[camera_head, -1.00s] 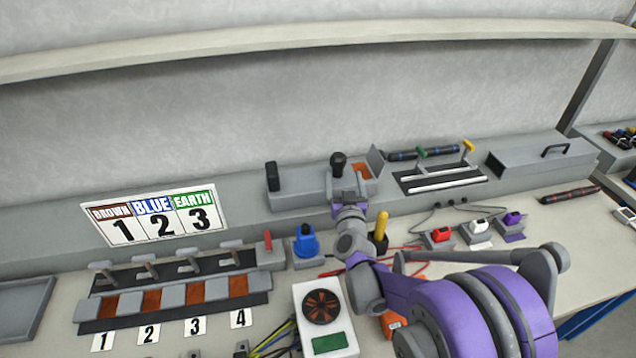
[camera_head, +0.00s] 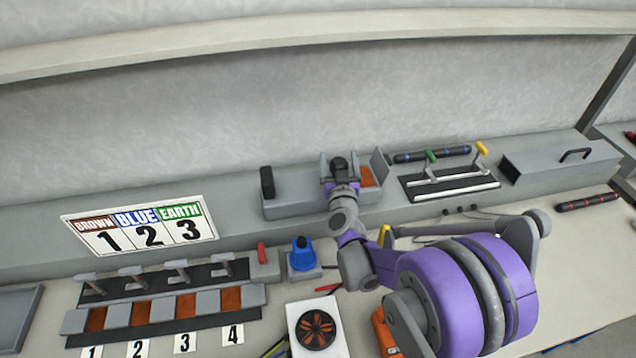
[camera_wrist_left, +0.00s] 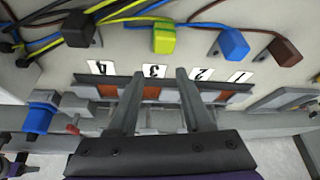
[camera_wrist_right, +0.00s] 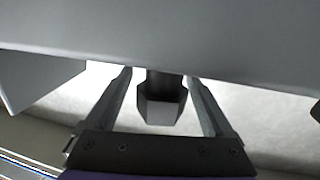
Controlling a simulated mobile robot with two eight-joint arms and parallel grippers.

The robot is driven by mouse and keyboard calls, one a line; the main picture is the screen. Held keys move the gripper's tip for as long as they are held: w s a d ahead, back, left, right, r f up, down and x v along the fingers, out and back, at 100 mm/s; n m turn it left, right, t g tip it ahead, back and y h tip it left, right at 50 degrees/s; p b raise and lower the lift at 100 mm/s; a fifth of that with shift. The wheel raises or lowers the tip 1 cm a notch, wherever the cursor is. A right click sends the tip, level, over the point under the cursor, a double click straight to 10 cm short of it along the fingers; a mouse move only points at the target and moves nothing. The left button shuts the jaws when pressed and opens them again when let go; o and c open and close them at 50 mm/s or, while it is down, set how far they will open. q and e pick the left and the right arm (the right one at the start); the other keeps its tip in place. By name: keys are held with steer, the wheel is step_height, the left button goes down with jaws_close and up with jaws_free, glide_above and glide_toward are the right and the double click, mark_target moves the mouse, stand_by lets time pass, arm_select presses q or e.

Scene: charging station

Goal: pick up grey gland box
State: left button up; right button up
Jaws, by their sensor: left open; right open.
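A long grey box (camera_head: 296,188) sits against the back wall, with a black upright part (camera_head: 267,182) at its left end and a dark knob-like gland (camera_head: 338,164) further right. My right gripper (camera_head: 340,160) is open, its fingers either side of that gland. In the right wrist view, the dark part (camera_wrist_right: 162,100) lies between the open fingers (camera_wrist_right: 160,74), apparently with gaps on both sides. The gripper hides part of the box. My left gripper (camera_wrist_left: 156,72) shows only in its wrist view, open and empty above the numbered row.
An orange-brown patch (camera_head: 367,176) and an upright grey flap (camera_head: 381,166) adjoin the gripper's right. A rack with green and yellow handles (camera_head: 450,175) and a handled grey box (camera_head: 562,160) stand further right. A blue connector (camera_head: 302,254) stands below.

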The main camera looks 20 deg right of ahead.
steer(key=shift+a, duration=0.15)
jaws_close()
stand_by(0.4)
